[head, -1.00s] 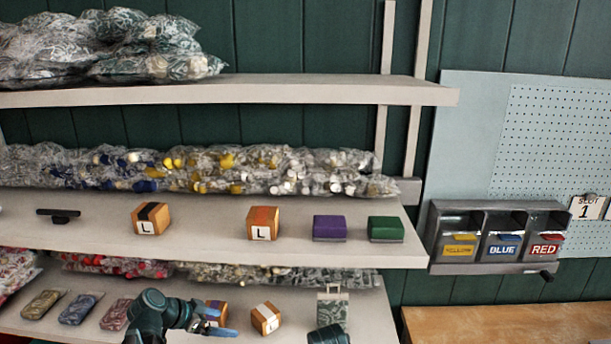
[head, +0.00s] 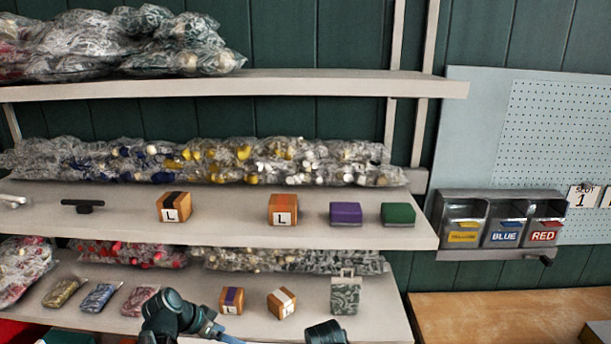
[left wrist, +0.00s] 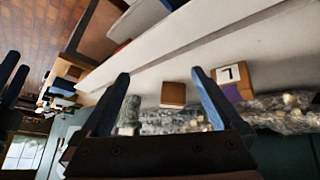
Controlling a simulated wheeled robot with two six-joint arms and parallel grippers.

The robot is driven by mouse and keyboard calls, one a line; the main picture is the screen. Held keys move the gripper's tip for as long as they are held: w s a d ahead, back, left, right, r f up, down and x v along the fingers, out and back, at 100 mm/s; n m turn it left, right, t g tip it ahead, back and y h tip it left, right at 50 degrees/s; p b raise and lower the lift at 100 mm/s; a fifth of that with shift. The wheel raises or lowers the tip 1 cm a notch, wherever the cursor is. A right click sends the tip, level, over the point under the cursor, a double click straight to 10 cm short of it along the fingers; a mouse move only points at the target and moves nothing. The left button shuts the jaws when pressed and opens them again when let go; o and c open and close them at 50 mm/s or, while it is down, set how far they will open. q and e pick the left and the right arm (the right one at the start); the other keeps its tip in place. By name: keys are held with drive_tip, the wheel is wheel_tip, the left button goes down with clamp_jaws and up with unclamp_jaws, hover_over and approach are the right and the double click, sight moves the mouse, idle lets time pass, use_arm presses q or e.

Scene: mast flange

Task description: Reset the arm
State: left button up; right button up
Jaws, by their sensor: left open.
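My left arm comes up at the bottom of the head view. Its gripper (head: 218,331) is partly cut off by the lower edge, in front of the lower shelf. In the left wrist view my left gripper (left wrist: 160,74) has its two blue fingers wide apart with nothing held between them. A box with a purple stripe (left wrist: 230,80) and a brown box (left wrist: 173,94) show beyond the fingers. A dark rounded part of my right arm shows at the bottom of the head view. Dark blue fingers, apparently my right gripper (left wrist: 12,75), show at the wrist view's left edge.
The middle shelf (head: 240,233) holds striped boxes, a purple box (head: 345,213), a green box (head: 397,214) and a black handle (head: 83,206). The lower shelf carries packets, striped boxes and a patterned bag (head: 345,294). Labelled bins (head: 502,221) hang right, above a wooden bench (head: 465,312).

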use_arm(q)
drive_tip(key=s+d+f+n+g+y, duration=0.2)
drive_tip(key=s+n+y, duration=0.1)
drive_tip(key=s+n, duration=0.15)
drive_tip(key=s+d+f+n+g+y, duration=0.2)
drive_tip(key=s+n, duration=0.1)
drive_tip(key=s, duration=0.2)
drive_tip(key=s+d+f+m+y+b, duration=0.1)
drive_tip(key=s+d+f+m+b, duration=0.3)
drive_tip(key=d, duration=0.6)
wheel_tip(320, 180, down, 3)
drive_tip(key=s+b, duration=0.2)
drive_tip(key=b, duration=0.1)
drive_tip(key=shift+d+f+g+y, duration=0.2)
drive_tip(key=shift+d+g+y, duration=0.1)
drive_tip(key=shift+d, duration=0.1)
